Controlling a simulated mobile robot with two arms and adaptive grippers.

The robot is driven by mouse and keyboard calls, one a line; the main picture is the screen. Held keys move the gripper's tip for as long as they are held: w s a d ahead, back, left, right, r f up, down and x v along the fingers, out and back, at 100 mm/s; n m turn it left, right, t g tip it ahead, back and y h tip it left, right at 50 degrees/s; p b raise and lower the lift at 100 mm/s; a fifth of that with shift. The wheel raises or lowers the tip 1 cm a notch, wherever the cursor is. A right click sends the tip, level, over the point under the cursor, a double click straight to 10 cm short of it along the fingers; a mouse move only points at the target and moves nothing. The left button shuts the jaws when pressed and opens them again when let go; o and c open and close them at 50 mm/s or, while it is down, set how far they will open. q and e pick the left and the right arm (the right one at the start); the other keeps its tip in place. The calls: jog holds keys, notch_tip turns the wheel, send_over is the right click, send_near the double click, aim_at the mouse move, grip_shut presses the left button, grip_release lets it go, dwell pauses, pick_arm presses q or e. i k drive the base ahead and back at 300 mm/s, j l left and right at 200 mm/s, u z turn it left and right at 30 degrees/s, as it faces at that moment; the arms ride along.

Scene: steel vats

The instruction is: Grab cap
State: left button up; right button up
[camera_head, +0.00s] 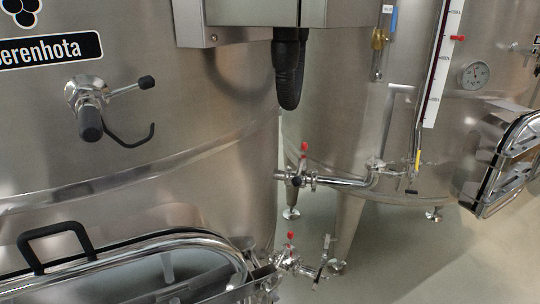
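No gripper of mine shows in the head view. I cannot tell which part is the cap. A steel valve with a red-tipped handle (300,179) sits on a pipe low on the right vat (345,120), with a round fitting at its left end. A second valve with a red tip (290,258) is near the bottom of the left vat (200,120), beside a small steel clamp fitting (326,258). Either fitting could carry a cap, but they are too small to tell.
A manway door with a black handle (45,245) fills the lower left. A black-knobbed latch (90,120) juts from the left vat. A black hose-like part (289,70) hangs from a steel box (225,25). Floor (430,265) is clear lower right.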

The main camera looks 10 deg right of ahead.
aim_at(321, 276)
jog(key=l+u, duration=0.15)
jog(key=u, duration=0.8)
jog(key=l+u, duration=0.2)
jog(key=l, duration=0.25)
jog(key=l+u, duration=0.25)
jog(key=l, duration=0.2)
jog(key=k+l+u, duration=0.2)
jog(key=l, duration=0.2)
jog(key=l+u, duration=0.25)
jog(key=l, duration=0.2)
jog(key=k+l+u, duration=0.2)
jog(key=l, duration=0.2)
jog(key=i+l, duration=0.05)
jog(key=i, duration=0.05)
